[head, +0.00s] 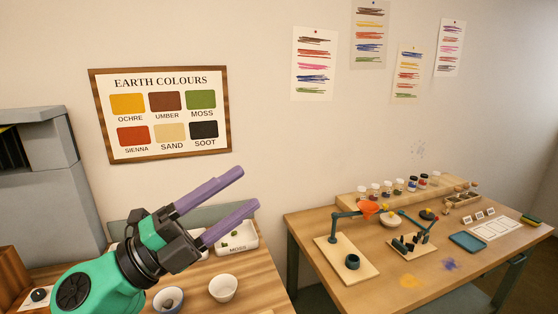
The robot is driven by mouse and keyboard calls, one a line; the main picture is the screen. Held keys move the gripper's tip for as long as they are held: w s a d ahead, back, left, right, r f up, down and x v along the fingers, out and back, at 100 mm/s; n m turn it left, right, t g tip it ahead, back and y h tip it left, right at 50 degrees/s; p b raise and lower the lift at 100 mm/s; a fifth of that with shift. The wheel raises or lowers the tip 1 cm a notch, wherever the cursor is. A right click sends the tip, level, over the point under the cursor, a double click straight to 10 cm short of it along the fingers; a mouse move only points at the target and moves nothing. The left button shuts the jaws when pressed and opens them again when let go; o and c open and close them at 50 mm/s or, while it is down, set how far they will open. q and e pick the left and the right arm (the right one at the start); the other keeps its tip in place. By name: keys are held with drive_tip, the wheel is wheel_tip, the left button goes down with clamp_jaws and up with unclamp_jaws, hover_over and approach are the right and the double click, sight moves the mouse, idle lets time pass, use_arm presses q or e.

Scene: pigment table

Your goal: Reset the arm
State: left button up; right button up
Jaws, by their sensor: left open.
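My left gripper (240,193) shows in the head view at the lower left, on a green and dark grey arm. Its two purple fingers are parallel and apart, with nothing between them. They point up and to the right, raised above the wooden table at the left. Behind the fingers is a white tray (249,241) labelled MOSS with small green lumps in it, partly hidden by the gripper. My right gripper is not in the picture.
A white bowl (223,288) and a blue-rimmed bowl (168,299) stand below the gripper. A second table (375,290) at the right holds a stand with an orange funnel (370,208), jars and a blue tray (468,241). A gap separates the tables. An EARTH COLOURS board (160,156) hangs behind.

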use_arm(q)
drive_tip(key=w+a+f+n+t+y, duration=0.3)
drive_tip(key=w+a+n+t+y, duration=0.15)
drive_tip(key=a+n+y, duration=0.35)
drive_tip(key=w+a+f+n+t+y, duration=0.35)
drive_tip(key=n+t+y, duration=0.2)
drive_tip(key=n, duration=0.45)
drive_tip(key=s+a+f+n+g+y, duration=0.1)
drive_tip(key=a+f+n+g+y, duration=0.25)
drive_tip(key=f, duration=0.35)
drive_tip(key=s+a+f+n+g+y, duration=0.1)
drive_tip(key=a+f+n+g+y, duration=0.2)
drive_tip(key=f, duration=0.5)
drive_tip(key=s+d+f+n+g+h, duration=0.1)
drive_tip(key=s+f+n+g, duration=0.1)
drive_tip(key=s+f+g, duration=0.6)
drive_tip(key=s+f+n+g, duration=0.2)
drive_tip(key=s+f+g, duration=0.2)
drive_tip(key=s+f, duration=0.85)
wheel_tip(320, 180, down, 32)
drive_tip(key=g+b, duration=0.1)
drive_tip(key=b, duration=0.5)
drive_tip(key=s+a+f+g+b, duration=0.1)
drive_tip(key=s+f+b, duration=0.3)
drive_tip(key=s+f, duration=1.3)
drive_tip(key=shift+s+a+f, duration=0.2)
drive_tip(key=shift+a+f, duration=0.25)
drive_tip(key=shift+a, duration=0.3)
